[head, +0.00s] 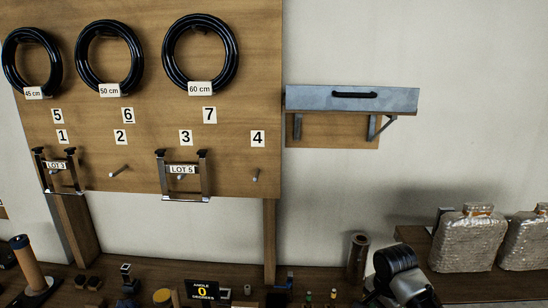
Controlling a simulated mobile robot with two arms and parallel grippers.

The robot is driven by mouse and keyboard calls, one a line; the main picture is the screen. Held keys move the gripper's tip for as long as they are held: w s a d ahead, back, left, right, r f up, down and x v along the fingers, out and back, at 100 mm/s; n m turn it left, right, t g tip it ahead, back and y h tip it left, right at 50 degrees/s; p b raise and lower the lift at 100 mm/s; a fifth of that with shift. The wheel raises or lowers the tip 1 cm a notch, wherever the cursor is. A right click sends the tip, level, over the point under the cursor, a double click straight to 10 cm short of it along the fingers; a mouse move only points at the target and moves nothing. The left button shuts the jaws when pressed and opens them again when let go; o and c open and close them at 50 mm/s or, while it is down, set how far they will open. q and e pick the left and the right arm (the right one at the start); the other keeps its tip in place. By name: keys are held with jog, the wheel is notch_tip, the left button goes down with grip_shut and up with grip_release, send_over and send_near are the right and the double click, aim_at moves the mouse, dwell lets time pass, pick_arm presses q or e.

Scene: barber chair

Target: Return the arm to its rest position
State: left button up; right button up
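A black and white rounded part, which looks like a link of my own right arm (402,276), rises from the bottom edge right of the middle. No gripper fingers can be made out on it, and its lower end is cut off by the frame. My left arm and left gripper do not show.
A wooden board (220,130) carries black hose rings (108,88), numbered pegs and two metal frames (184,196). A grey drawer shelf (352,98) hangs beside it. Below, a cluttered bench (130,262) holds small items. Wrapped packages (470,240) stand right of the arm.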

jog(key=s+a+f+n+t, duration=0.1)
jog(key=s+a+f+n, duration=0.25)
jog(key=s, duration=0.45)
jog(key=s+a+f+n, duration=0.3)
jog(key=s+f+n, duration=0.15)
jog(key=s, duration=0.25)
jog(key=s+d+r+n+t, duration=0.1)
jog(key=s+n, duration=0.2)
jog(key=s, duration=0.6)
jog(key=s+d+r+n+t, duration=0.1)
jog(key=s+r+n, duration=0.15)
jog(key=s, duration=0.65)
notch_tip(320, 180, down, 34)
jog(key=s+n+g+b, duration=0.1)
jog(key=s+b, duration=0.1)
jog(key=b, duration=0.4)
pick_arm(q)
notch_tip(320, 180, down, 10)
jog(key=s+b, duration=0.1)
jog(key=b, duration=0.3)
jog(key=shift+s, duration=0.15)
pick_arm(e)
jog(key=s+d+f+g, duration=0.1)
jog(key=s+d+f, duration=0.1)
jog(key=s+f, duration=1.3)
notch_tip(320, 180, down, 3)
jog(key=shift+s+d+f, duration=0.15)
jog(key=shift+s+f, duration=0.05)
jog(key=shift+s, duration=0.05)
